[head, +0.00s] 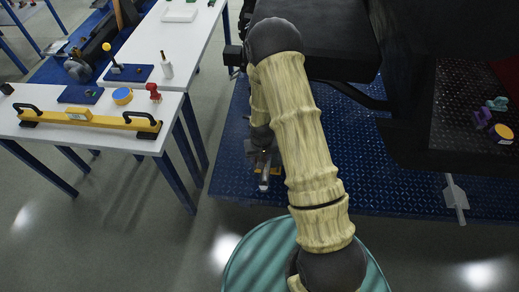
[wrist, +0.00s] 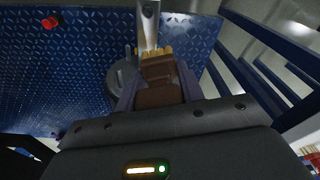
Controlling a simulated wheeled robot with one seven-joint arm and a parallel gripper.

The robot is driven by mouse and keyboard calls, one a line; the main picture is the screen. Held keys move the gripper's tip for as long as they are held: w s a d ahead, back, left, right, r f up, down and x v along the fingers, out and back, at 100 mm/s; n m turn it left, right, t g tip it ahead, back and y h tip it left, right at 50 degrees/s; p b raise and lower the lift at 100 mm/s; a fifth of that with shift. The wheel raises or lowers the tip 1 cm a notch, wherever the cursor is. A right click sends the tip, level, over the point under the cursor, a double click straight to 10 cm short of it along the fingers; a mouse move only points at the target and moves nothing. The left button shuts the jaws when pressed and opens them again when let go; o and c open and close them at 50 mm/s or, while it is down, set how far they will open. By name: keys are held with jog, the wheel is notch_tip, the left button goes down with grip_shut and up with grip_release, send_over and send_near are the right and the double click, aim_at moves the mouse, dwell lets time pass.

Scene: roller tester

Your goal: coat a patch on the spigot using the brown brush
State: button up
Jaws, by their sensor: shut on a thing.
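My gripper (wrist: 158,88) is shut on the brown brush (wrist: 158,72), which sits between the dark jaws in the wrist view. A bright metal bar, perhaps the spigot (wrist: 149,24), rises just beyond the bristles. I cannot tell whether the bristles touch it, and no coated patch can be made out. A round grey part (wrist: 121,78) lies left of the brush. In the head view my gripper (head: 264,164) is low at the edge of the blue tread-plate floor, partly hidden by my arm; the brush is not clear there.
White tables (head: 175,45) at the left hold a yellow level (head: 88,119), a tape roll (head: 122,96) and small tools. A dark machine (head: 310,40) stands behind my arm. A teal round surface (head: 245,270) is at the front. Blue tread plate (wrist: 75,75) spreads left in the wrist view.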

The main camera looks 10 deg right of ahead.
jog(key=shift+r+p, duration=0.7)
jog(key=shift+r, duration=0.6)
jog(key=shift+a, duration=0.1)
jog(key=shift+d+f+b, duration=0.25)
jog(key=shift+f+b, duration=0.05)
jog(key=shift+b, duration=0.55)
jog(key=m+b, duration=0.1)
jog(key=b, duration=0.1)
jog(key=d+m+b, duration=0.1)
jog(key=b, duration=0.1)
jog(key=shift+s+d+f, duration=0.2)
jog(key=shift+d+f, duration=0.1)
jog(key=shift+f, duration=0.1)
jog(key=b, duration=0.1)
jog(key=s+d+m+b, duration=0.1)
jog(key=b, duration=0.1)
jog(key=shift+d+r+m, duration=0.2)
jog(key=shift+m, duration=0.1)
jog(key=shift+f, duration=0.1)
